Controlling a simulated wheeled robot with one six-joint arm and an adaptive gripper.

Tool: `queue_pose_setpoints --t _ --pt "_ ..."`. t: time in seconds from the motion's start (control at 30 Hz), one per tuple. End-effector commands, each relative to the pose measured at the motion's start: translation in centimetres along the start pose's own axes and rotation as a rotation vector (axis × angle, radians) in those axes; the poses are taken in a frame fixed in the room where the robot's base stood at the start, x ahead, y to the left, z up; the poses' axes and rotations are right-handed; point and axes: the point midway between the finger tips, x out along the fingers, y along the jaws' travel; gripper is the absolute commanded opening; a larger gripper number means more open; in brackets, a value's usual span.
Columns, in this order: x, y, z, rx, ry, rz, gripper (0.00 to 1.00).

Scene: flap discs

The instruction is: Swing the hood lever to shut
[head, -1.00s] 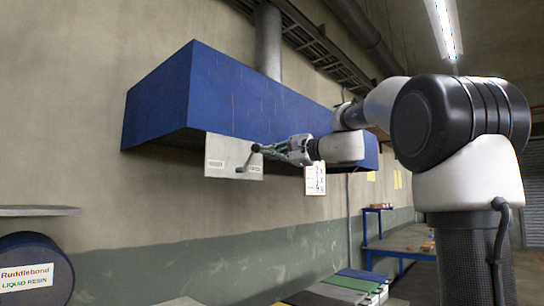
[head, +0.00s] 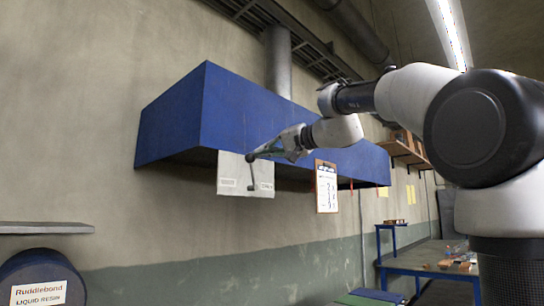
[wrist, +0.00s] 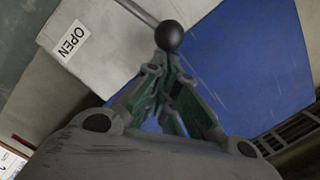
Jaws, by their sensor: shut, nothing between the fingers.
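The blue hood (head: 250,115) hangs on the wall with a pale lever plate (head: 232,174) under its front edge. The hood lever (head: 252,172) has a dark ball knob (head: 250,157) and stands nearly upright, leaning slightly left. My gripper (head: 264,151) is shut and empty, its tips at the knob from the right. In the wrist view the black knob (wrist: 169,36) is just beyond my closed fingertips (wrist: 165,62); whether they touch cannot be told. An OPEN label (wrist: 70,39) shows on the plate there. The plate's labels are too small to read in the head view.
A clipboard (head: 326,187) hangs just right of the plate, below my wrist. A resin drum (head: 40,280) and a shelf (head: 45,228) are at the lower left. A blue workbench (head: 420,262) stands at the right. The wall below the plate is clear.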

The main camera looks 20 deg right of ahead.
Motion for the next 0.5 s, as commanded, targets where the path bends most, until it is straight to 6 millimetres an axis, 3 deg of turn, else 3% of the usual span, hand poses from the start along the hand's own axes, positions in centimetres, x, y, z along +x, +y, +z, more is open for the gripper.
queue_pose_setpoints --t 0.5 --pt "0.5 -2.1 3.5 -0.365 -0.002 0.049 0.0"
